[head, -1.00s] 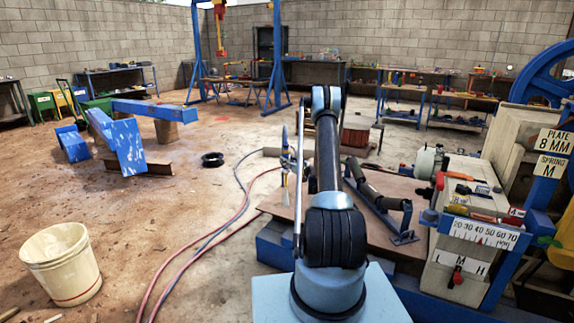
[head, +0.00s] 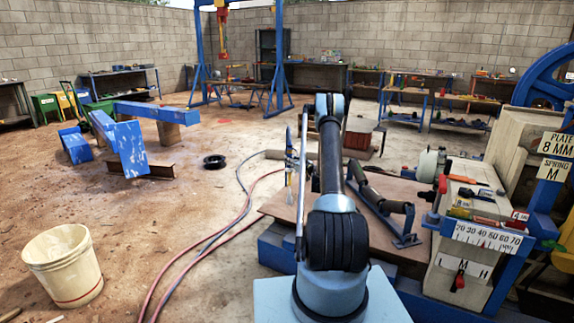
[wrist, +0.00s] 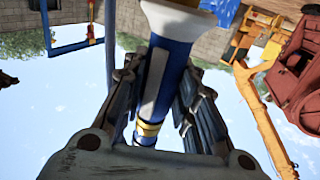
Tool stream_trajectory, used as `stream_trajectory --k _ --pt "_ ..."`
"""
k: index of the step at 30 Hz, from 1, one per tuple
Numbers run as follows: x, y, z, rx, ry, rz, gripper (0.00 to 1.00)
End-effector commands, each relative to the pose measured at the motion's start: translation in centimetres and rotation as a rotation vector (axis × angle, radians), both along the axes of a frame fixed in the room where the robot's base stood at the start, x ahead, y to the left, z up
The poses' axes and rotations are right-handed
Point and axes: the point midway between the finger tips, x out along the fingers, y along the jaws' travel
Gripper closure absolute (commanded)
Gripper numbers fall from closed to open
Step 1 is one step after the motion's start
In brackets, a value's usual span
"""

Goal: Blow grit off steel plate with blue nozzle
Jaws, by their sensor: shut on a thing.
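My gripper (wrist: 160,95) is shut on a blue nozzle (wrist: 178,62) in the wrist view. The nozzle is a blue tube with a white stripe, a yellow band and a wide pale end. In the head view, my arm hides most of the gripper; a slim blue and silver part shows left of the arm, over the plate's left edge. A flat brown plate (head: 310,213), likely the steel plate, lies on a blue base behind and to the right of my arm. I cannot make out grit on it. Whether the nozzle touches the plate cannot be told.
A black roller on a blue frame (head: 385,210) lies on the plate. A control box with a numbered scale (head: 485,236) stands right. Red and dark hoses (head: 205,252) cross the floor left, near a white bucket (head: 63,265). Open floor lies between bucket and hoses.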

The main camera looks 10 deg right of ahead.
Motion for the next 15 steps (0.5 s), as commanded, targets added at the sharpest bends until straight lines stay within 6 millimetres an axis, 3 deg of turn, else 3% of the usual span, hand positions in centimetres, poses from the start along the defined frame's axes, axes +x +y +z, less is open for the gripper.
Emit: stream_trajectory --k 15 --pt "2.4 -1.7 0.0 0.000 0.000 0.000 1.00"
